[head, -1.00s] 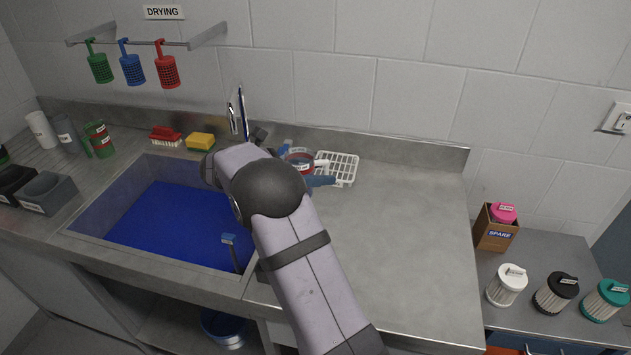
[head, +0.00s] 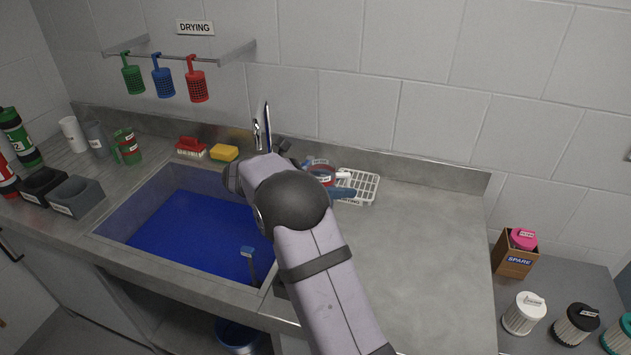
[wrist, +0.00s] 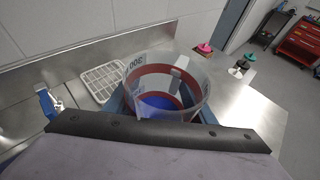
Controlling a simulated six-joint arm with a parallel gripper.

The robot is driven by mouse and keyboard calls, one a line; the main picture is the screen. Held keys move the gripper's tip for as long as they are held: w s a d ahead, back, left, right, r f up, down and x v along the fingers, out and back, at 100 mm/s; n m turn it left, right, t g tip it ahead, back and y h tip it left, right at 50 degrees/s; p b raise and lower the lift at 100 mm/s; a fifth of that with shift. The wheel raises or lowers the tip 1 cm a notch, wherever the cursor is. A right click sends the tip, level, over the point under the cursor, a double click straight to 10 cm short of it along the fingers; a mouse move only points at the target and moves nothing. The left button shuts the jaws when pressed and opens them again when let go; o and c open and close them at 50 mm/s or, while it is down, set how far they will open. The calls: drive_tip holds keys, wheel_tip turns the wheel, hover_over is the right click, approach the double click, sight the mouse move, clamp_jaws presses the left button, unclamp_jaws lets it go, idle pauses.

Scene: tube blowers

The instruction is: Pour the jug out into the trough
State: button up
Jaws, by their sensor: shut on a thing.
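The jug (wrist: 182,72) is clear, with a dark red band and printed marks, and something blue shows through its mouth in the wrist view. My gripper (wrist: 160,108) is shut on the jug, with blue fingers at its two sides. In the head view the jug (head: 322,173) is mostly hidden behind my arm, near the white rack, and looks roughly upright. The trough (head: 148,202) is a steel basin with a blue floor or blue liquid, left of my arm. The jug is not over it. Whether the jug touches the counter is unclear.
A white drying rack (head: 362,184) is beside the jug. A tap (head: 267,128) stands behind the basin, with a red brush (head: 190,148) and yellow sponge (head: 224,153) to its left. The right counter (head: 420,250) is clear.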

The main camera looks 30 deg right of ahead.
drive_tip(key=shift+a+r, duration=0.1)
drive_tip(key=n+t+y+p, duration=0.2)
drive_tip(key=n+t+p, duration=0.4)
drive_tip(key=t+p, duration=0.15)
approach(261, 149)
wheel_tip(261, 149, up, 2)
drive_tip(key=w+d, duration=0.2)
drive_tip(key=shift+n, duration=0.3)
drive_tip(key=d+f, duration=0.1)
drive_tip(key=w+d+f+p, duration=0.1)
drive_tip(key=d, duration=0.1)
drive_tip(key=w+d+f, duration=0.1)
drive_tip(key=d+f, duration=0.1)
drive_tip(key=shift+p, duration=0.4)
drive_tip(key=shift+w+d+f, duration=0.15)
drive_tip(key=shift+d+f, duration=0.3)
drive_tip(key=shift+f, duration=0.15)
drive_tip(key=shift+a+f, duration=0.1)
drive_tip(key=shift+f, duration=0.1)
